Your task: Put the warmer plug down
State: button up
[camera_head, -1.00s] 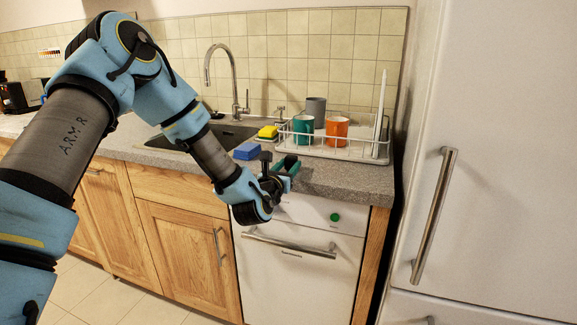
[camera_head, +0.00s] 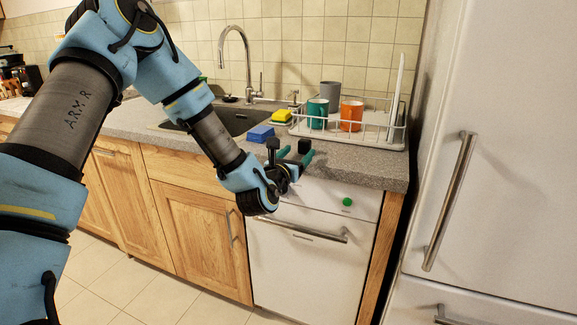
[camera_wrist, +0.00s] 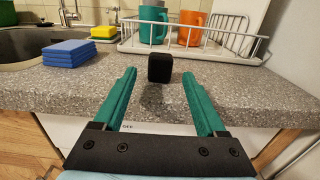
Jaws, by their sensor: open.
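The warmer plug appears to be the small black block (camera_wrist: 159,68) in the middle of the wrist view, just beyond my fingertips and in line with the gap between them. It seems to stand on the grey counter (camera_wrist: 75,90) near its front edge, with a dark shadow in front; the exact contact is hard to tell. In the head view the black block (camera_head: 304,146) shows at my fingertips. My gripper (camera_head: 294,156) is open, its two green fingers (camera_wrist: 121,98) apart with nothing between them, over the counter's front edge.
A white wire dish rack (camera_head: 335,133) with a teal mug (camera_head: 317,113), an orange mug (camera_head: 351,115) and a grey cup (camera_head: 331,95) stands behind. The sink (camera_head: 230,120) is left. Counter at right is clear.

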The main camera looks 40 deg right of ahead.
jog(key=b+v, duration=0.1)
jog(key=v, duration=0.7)
jog(key=shift+s+a, duration=0.15)
jog(key=shift+a, duration=0.1)
